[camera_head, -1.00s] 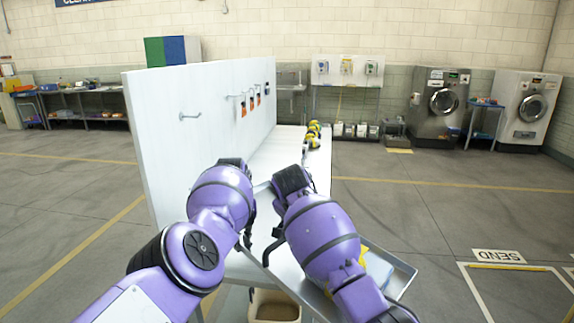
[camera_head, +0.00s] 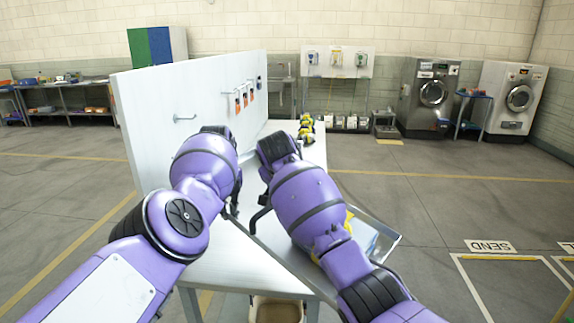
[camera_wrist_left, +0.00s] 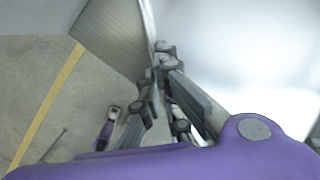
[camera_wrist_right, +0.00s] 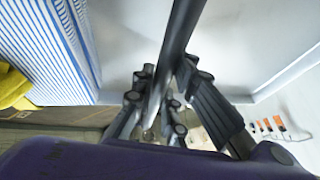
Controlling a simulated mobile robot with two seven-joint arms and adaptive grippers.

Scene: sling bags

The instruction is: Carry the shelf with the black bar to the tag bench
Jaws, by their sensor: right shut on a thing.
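A shallow pale metal shelf (camera_head: 393,243) shows at the right of my right arm in the head view, partly hidden by it. It holds yellow cloth (camera_wrist_right: 12,85) and blue-and-white striped fabric (camera_wrist_right: 45,45). My right gripper (camera_wrist_right: 160,100) is shut on the black bar (camera_wrist_right: 182,35) in the right wrist view. My left gripper (camera_head: 230,212) is at the shelf's left end, over the white bench. In the left wrist view its fingers (camera_wrist_left: 165,85) are close together; whether they touch anything is unclear. The bench (camera_head: 215,265) has an upright panel (camera_head: 190,95) with orange tags (camera_head: 244,95) on hooks.
Yellow-and-black items (camera_head: 306,128) lie at the bench's far end. A beige bin (camera_head: 277,309) stands below its near end. Open grey floor lies to the right, with a SEND marking (camera_head: 489,246). Washing machines (camera_head: 430,95) stand along the back wall.

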